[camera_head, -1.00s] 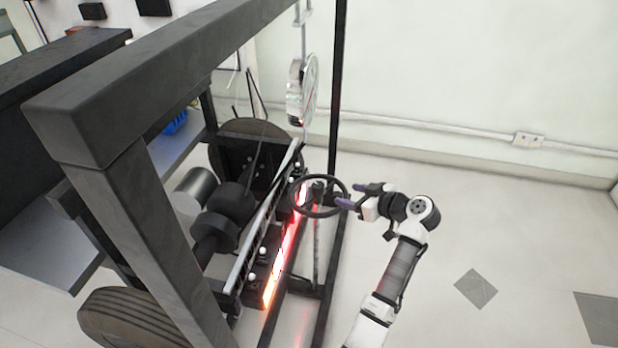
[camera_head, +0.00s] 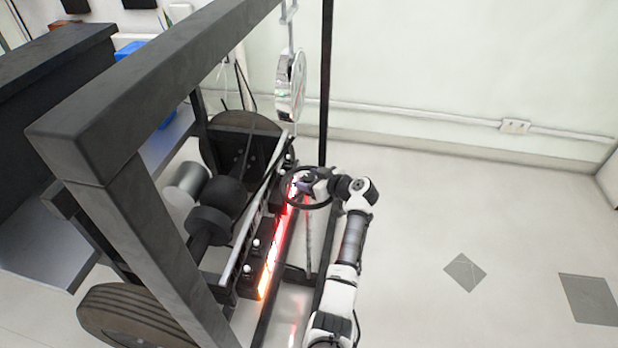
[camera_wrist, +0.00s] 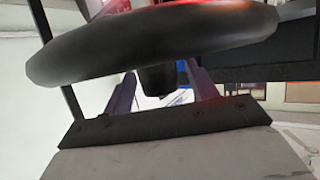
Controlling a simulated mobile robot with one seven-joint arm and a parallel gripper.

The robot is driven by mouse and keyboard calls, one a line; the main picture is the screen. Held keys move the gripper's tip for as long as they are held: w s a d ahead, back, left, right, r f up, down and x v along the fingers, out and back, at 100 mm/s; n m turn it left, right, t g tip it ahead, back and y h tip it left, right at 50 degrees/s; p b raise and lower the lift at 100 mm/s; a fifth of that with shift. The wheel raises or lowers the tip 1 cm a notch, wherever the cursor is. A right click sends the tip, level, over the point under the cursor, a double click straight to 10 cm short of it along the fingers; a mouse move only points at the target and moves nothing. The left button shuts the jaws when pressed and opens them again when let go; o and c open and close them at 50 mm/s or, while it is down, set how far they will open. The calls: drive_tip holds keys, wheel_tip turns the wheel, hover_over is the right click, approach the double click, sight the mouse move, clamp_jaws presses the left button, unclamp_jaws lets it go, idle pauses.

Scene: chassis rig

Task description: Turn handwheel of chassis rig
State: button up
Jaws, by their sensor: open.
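The handwheel (camera_head: 290,202) is a black ring on the right side of the chassis rig, above a thin upright post. In the wrist view its thick black rim (camera_wrist: 150,45) crosses close in front of the camera and hides the fingertips. My gripper (camera_head: 305,186) is at the wheel, its fingers over the ring's far right part. In the wrist view the two purple fingers (camera_wrist: 160,88) stand apart, with a dark piece, perhaps the wheel's hub, between them. I cannot tell whether the fingers touch the wheel.
The rig's dark frame (camera_head: 160,85) rises over the left and middle. A glowing red-orange strip (camera_head: 272,255) runs along the rig beside the wheel. A round shiny gauge (camera_head: 291,88) hangs above. Tyres (camera_head: 130,318) are at the left. The floor at right (camera_head: 520,210) is clear.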

clamp_jaws()
idle(0.4)
